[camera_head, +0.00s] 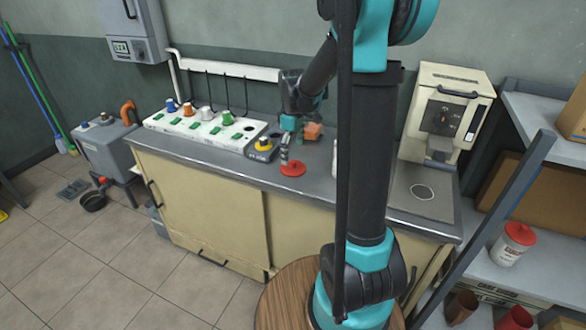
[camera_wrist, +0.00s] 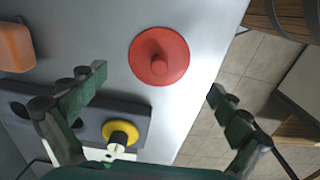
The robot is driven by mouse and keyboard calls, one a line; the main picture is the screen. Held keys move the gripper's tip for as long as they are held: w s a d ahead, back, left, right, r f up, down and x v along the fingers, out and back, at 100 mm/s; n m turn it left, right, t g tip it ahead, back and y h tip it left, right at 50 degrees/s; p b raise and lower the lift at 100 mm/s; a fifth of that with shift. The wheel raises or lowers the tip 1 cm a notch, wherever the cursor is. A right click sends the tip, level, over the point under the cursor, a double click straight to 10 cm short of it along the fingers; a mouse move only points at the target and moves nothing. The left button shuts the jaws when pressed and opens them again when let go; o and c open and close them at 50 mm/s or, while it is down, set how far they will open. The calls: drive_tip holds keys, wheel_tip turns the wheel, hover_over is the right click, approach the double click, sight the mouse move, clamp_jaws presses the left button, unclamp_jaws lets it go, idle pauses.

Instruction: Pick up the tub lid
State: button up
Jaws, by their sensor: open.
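The tub lid (camera_head: 293,169) is a red disc with a round knob in the middle. It lies flat on the grey counter (camera_head: 225,160) near its front edge. In the wrist view the lid (camera_wrist: 159,57) sits ahead of my fingertips, with its knob facing the camera. My gripper (camera_head: 286,152) is above the counter just left of the lid. In the wrist view my gripper (camera_wrist: 158,92) is open and empty, with its two fingers wide apart and the lid beyond the space between them. Part of the counter is hidden behind my arm.
A yellow knob (camera_head: 263,144) on a dark panel stands close to the gripper. An orange block (camera_head: 312,131) lies behind the lid. A white rack with colored caps (camera_head: 205,128) is to the left. A cream press machine (camera_head: 446,115) stands at the right.

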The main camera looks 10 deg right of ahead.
sight(293, 161)
drive_tip(key=shift+f, duration=2.25)
drive_tip(key=c, duration=1.5)
